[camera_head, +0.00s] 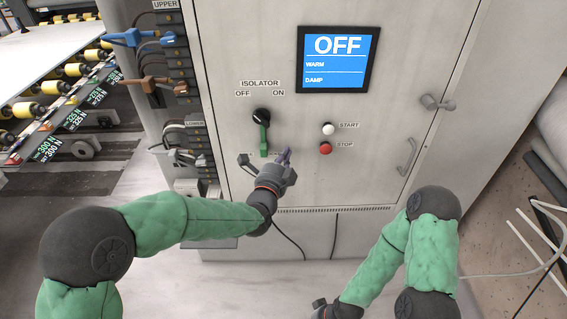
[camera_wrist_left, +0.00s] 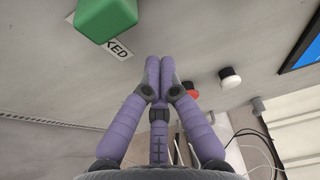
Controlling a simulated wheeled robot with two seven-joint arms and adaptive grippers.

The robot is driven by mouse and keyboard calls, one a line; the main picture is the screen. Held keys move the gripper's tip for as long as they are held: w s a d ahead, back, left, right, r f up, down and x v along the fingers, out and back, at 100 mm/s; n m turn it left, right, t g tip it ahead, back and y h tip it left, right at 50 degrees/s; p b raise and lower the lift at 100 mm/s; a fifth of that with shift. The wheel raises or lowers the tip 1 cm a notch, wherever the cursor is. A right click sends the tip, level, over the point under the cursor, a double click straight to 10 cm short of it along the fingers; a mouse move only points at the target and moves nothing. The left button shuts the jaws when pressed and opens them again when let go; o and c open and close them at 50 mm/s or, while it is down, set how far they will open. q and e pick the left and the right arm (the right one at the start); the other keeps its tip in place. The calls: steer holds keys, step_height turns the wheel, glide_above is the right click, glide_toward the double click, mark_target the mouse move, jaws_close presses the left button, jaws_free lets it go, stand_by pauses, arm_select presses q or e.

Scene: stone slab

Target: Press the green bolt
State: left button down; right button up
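The green bolt (camera_head: 264,140) hangs below the black isolator knob (camera_head: 262,115) on the grey cabinet front. In the left wrist view it is a green block (camera_wrist_left: 105,18) at the upper left, beside a label partly reading "KED". My left gripper (camera_head: 285,155) is just right of and below the bolt in the head view, apart from it as far as I can tell. In the left wrist view its purple fingers (camera_wrist_left: 160,64) are together at the tips with nothing between them. My right gripper (camera_head: 322,309) is cut off at the bottom edge; its fingers do not show clearly.
A white START button (camera_head: 328,129) and a red STOP button (camera_head: 326,148) sit right of the bolt. A screen (camera_head: 339,59) above reads OFF, WARM, DAMP. A cabinet handle (camera_head: 406,157) sticks out at the right. Coloured plugs (camera_head: 157,84) stand out at the left.

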mark_target(256, 156)
arm_select(q)
steer(key=shift+s+a, duration=0.1)
steer(key=shift+a, duration=1.65)
steer(key=shift+r, duration=0.1)
steer(key=a+b, duration=0.2)
steer(key=a, duration=0.2)
steer(key=shift+a, duration=0.25)
